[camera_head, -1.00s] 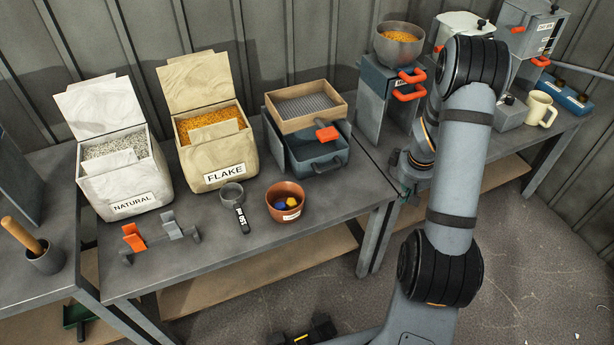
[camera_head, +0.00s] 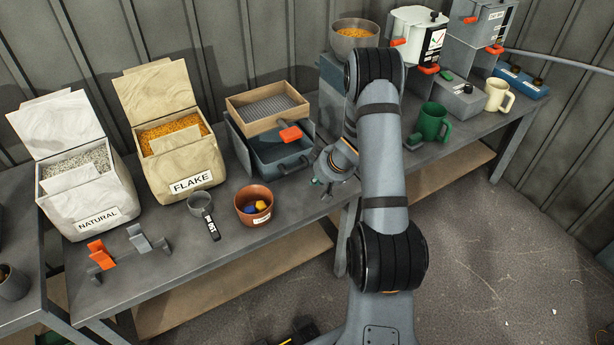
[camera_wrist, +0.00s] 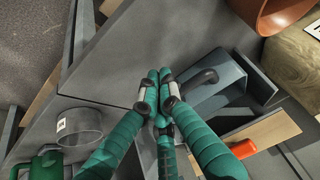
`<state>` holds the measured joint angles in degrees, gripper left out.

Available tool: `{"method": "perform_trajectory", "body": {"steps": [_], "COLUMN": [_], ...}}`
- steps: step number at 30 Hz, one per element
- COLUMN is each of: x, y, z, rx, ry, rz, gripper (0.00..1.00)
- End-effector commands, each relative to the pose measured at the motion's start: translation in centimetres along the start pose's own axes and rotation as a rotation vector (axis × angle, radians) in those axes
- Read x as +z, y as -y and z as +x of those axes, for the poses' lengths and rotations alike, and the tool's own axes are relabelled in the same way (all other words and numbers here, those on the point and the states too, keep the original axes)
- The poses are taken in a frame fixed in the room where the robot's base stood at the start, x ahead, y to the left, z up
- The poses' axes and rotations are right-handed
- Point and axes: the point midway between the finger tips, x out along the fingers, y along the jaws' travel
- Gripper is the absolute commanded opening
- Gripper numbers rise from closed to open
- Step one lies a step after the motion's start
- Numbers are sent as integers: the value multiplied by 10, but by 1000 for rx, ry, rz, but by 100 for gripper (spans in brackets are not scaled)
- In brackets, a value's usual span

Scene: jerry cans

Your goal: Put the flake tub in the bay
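The tub labelled FLAKE (camera_head: 185,170), a cream open box of orange flakes, stands on the bench at left of centre in the head view. Part of its cream side (camera_wrist: 303,60) shows at the right of the wrist view. I cannot tell which place is the bay; a blue-grey tray unit (camera_head: 275,150) with an open front stands right of the tub and shows in the wrist view (camera_wrist: 212,88). My gripper (camera_head: 330,183) is above the bench just right of that unit, apart from the FLAKE tub. In the wrist view its green fingertips (camera_wrist: 158,85) meet with nothing visible between them.
A terracotta pot (camera_head: 254,206), a grey scoop (camera_head: 202,206) and an orange-and-grey holder (camera_head: 125,250) stand along the front. A NATURAL tub (camera_head: 90,195) is at left. A green mug (camera_head: 432,122) stands right of my arm. A grey labelled cylinder (camera_wrist: 80,128) shows in the wrist view.

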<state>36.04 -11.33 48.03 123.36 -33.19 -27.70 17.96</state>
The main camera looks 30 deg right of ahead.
Motion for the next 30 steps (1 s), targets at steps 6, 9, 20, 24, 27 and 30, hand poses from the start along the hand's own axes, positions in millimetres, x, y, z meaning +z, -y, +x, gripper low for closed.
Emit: {"method": "perform_trajectory", "body": {"steps": [6,9,20,24,27,30], "x": [-17,-25,-35,-35,-35,-36], "y": [1,0,0,0,1,1], "z": [29,36,44,44,44,44], "rx": [-1,-1,0,0,0,0], "ry": [-1,0,0,0,0,0], "rz": [-5,-2,-2,-2,-2,-3], "gripper": [0,0,0,0,0,0]}}
